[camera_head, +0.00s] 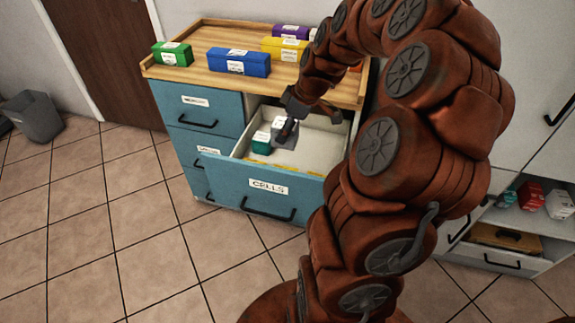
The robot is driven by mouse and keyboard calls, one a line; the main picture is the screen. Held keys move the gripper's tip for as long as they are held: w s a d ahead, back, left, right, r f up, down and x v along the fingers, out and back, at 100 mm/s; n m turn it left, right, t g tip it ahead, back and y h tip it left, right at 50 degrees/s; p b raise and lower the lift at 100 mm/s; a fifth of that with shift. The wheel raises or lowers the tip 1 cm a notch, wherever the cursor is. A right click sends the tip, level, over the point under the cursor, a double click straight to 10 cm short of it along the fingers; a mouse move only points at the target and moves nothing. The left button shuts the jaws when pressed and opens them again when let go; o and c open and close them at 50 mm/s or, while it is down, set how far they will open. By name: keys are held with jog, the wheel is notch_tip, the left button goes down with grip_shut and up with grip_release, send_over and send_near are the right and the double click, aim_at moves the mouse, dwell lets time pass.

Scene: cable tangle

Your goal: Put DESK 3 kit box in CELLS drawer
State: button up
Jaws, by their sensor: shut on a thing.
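The CELLS drawer (268,187) is pulled open at the front of the blue cabinet, its name on the front label. My gripper (286,132) points down into the drawer and is shut on a small teal box (261,146) with a white label on top. The box is at the drawer's left side, partly hidden by the fingers. Its label is too small to read, so I cannot confirm that it says DESK 3. I cannot tell whether it touches the drawer floor.
On the wooden cabinet top stand a green box (172,54), a blue box (239,63), a yellow box (285,48) and a purple box (290,32). A grey bin (34,116) stands far left; the tiled floor there is clear.

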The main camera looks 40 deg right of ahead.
notch_tip(320, 180, down, 16)
jog(key=b, duration=1.5)
jog(key=w+d, duration=0.1)
jog(key=d, duration=0.4)
jog(key=w+d+f+b, duration=0.1)
jog(key=w+d, duration=0.1)
jog(key=d, duration=0.3)
jog(key=w+d, duration=0.1)
jog(key=d, duration=0.4)
jog(key=shift+w+d+f+b, duration=0.25)
jog(key=shift+w+f+b, duration=0.1)
jog(key=shift+w, duration=0.05)
jog(key=shift+f+b, duration=0.35)
jog(key=shift+f, duration=1.4)
jog(key=shift+f, duration=0.15)
jog(key=o, duration=1.3)
jog(key=shift+o, duration=0.2)
jog(key=p+v, duration=0.1)
jog(key=v, duration=0.7)
